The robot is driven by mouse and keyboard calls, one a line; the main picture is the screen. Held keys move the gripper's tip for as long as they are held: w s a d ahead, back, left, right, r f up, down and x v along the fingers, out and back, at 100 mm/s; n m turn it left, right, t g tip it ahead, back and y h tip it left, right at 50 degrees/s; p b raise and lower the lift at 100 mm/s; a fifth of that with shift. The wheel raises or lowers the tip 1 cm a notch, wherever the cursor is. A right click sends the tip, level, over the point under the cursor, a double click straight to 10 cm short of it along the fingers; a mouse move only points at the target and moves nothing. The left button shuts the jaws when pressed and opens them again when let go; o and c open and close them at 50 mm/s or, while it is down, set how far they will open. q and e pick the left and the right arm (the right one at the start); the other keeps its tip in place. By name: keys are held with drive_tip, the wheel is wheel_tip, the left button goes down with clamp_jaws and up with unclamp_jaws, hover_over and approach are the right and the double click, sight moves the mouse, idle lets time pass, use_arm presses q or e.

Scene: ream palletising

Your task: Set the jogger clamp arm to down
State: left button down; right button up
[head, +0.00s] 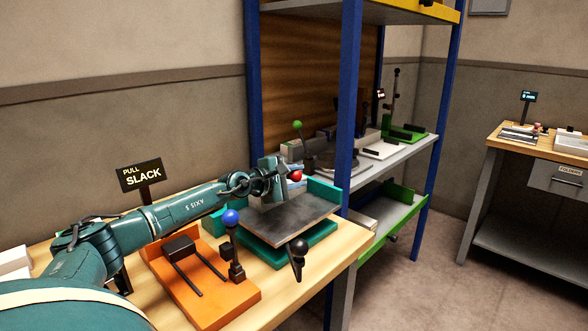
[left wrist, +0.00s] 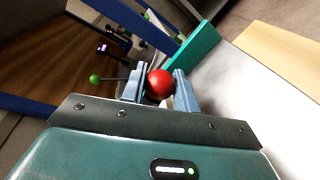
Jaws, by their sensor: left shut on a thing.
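The jogger appears to be the teal-based unit with a dark grey plate (head: 290,219) and teal side walls on the wooden table. My left gripper (head: 287,177) is at the knob. In the left wrist view the red knob (left wrist: 160,84) sits between the two blue-grey fingers of the left gripper (left wrist: 159,92), which is shut on it. My right gripper is not in view.
An orange fixture (head: 202,287) with a blue-knobbed lever (head: 231,218) stands in front of the arm. A black-knobbed handle (head: 299,247) sticks out at the jogger's front. A blue shelf post (head: 348,110) rises close behind it. A "PULL SLACK" sign (head: 140,175) stands at the back.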

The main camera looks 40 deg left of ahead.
use_arm(q)
drive_tip(key=shift+d+f+m, duration=0.15)
drive_tip(key=shift+f+m, duration=0.45)
drive_tip(key=shift+f, duration=0.35)
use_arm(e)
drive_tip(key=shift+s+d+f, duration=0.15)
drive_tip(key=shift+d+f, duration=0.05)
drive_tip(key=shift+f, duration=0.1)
use_arm(q)
drive_tip(key=c, duration=1.1)
unclamp_jaws()
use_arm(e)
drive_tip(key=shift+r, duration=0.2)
use_arm(q)
drive_tip(key=shift+s, duration=0.15)
